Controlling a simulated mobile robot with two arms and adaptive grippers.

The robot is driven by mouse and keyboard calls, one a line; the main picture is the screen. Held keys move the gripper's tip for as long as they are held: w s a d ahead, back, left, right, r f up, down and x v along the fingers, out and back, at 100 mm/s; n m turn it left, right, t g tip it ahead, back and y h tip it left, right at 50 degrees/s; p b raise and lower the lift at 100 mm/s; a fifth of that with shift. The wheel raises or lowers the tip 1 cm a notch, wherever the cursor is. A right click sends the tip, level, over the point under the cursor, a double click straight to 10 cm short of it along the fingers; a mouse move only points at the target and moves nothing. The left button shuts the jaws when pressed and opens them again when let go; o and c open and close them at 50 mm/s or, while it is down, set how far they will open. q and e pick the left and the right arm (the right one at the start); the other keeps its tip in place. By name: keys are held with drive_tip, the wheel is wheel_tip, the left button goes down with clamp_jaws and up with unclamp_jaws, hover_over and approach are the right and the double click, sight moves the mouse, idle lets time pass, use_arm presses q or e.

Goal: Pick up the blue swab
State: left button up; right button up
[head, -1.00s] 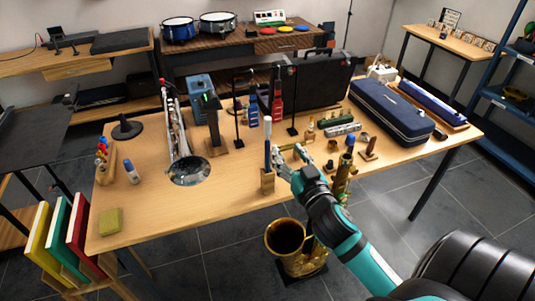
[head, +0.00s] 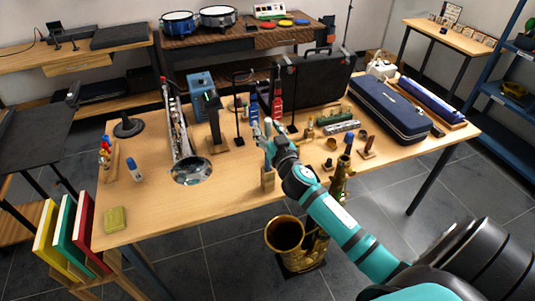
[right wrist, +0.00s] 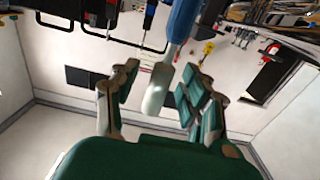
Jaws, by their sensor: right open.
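The blue swab (head: 269,152) stands upright in a small wooden block (head: 267,181) near the table's front edge, its pale end up. My right gripper (head: 262,130) is open at the swab's upper part. The pale end points toward the palm. The fingers are not closed on it; contact with the right-hand finger is hard to tell. My left gripper is out of view.
A brass saxophone (head: 284,236) stands on the floor before the table. A silver clarinet-like instrument with a wide bell (head: 191,171) is left of the swab. Small bottles and corks crowd the right; a dark blue case (head: 390,108) lies beyond. The table's front left is mostly clear.

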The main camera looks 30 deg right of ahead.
drive_tip(key=shift+s, duration=0.1)
drive_tip(key=shift+c, duration=0.6)
clamp_jaws()
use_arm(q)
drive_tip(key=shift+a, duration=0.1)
use_arm(e)
drive_tip(key=shift+r, duration=0.1)
